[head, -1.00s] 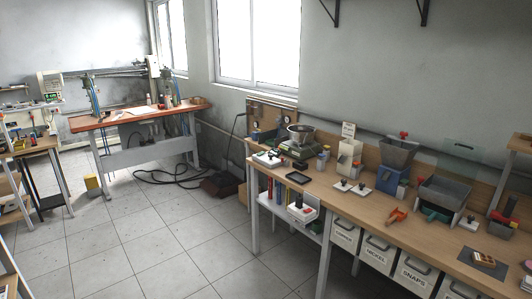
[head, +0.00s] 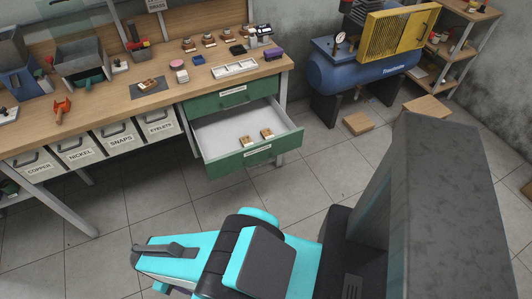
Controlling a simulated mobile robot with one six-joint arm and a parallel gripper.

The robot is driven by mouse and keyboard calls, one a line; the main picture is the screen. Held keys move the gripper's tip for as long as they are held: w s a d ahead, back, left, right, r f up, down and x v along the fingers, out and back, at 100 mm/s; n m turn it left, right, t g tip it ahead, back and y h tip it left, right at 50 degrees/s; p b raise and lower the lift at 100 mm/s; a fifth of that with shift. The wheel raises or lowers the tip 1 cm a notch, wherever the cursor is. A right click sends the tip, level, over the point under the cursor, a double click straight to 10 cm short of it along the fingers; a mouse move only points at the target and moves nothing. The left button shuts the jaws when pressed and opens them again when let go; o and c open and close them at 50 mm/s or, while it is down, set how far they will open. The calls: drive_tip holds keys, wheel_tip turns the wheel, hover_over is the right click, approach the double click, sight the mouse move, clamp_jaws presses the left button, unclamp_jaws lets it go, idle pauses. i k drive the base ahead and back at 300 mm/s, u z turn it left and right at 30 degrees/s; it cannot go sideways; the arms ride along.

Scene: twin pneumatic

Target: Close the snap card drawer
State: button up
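A green drawer (head: 254,155) under the right end of the workbench stands pulled well out. Its pale inside holds two small cards with brown and cream parts (head: 248,141), near the front. Its white front label is too small to read. A second green drawer (head: 232,97) just above it is shut. My arm, teal and black, reaches across the lower part of the view, in front of and below the open drawer. My gripper (head: 152,265) is at its left end, apart from the drawer. Its fingers do not show clearly.
Bins (head: 120,139) labelled copper, nickel, snaps and eyelets hang under the workbench (head: 160,100) to the left. A blue compressor (head: 350,75) stands to the right of the bench. A flat box (head: 357,123) lies on the floor. Tiled floor before the drawer is free.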

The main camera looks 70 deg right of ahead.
sight(217, 135)
drive_tip(key=u, duration=0.8)
drive_tip(key=k, duration=0.15)
drive_tip(key=z, duration=3.15)
drive_tip(key=k, duration=0.6)
drive_tip(key=u, duration=0.15)
drive_tip(key=i, duration=0.5)
drive_tip(key=z, duration=0.05)
